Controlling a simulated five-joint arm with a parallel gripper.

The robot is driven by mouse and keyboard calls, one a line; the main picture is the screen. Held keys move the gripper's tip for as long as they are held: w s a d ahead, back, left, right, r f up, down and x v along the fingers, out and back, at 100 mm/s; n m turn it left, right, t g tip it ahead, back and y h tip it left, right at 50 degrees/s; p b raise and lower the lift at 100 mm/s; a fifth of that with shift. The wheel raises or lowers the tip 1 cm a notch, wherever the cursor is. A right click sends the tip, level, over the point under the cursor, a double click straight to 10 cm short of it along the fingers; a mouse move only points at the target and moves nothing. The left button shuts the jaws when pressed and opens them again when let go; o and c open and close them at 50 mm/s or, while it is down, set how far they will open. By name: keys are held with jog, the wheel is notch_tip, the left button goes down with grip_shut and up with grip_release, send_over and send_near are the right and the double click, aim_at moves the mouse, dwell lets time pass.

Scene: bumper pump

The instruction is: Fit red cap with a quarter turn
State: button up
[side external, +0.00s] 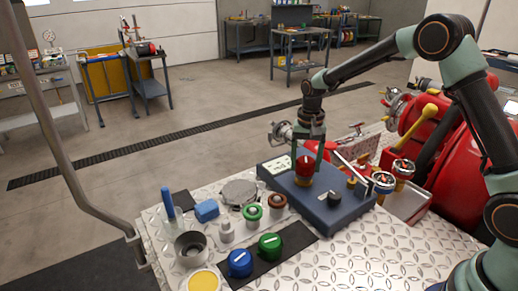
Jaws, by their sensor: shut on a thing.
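My gripper (310,150) points down over the blue-grey panel box (335,208) in the side external view. It is shut on the red cap (306,166). The cap is at the top of the panel, and a yellowish part shows just under it. I cannot tell whether the cap is seated or how far it is turned. A green cap (269,246) and a blue cap (239,263) stand on a dark mat in front of the panel.
A green ring (252,212), a brown-red ring (277,201), a blue block (207,211) and a grey cup (190,248) stand left of the panel. Red machinery with valves (402,168) is close on the right. The diamond-plate surface (400,252) is clear at front right.

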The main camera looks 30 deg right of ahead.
jog(key=m, duration=0.3)
jog(key=shift+m, duration=0.9)
jog(key=m, duration=0.3)
jog(key=shift+m, duration=0.3)
jog(key=shift+r, duration=0.1)
jog(key=m, duration=0.7)
jog(key=shift+m, duration=0.3)
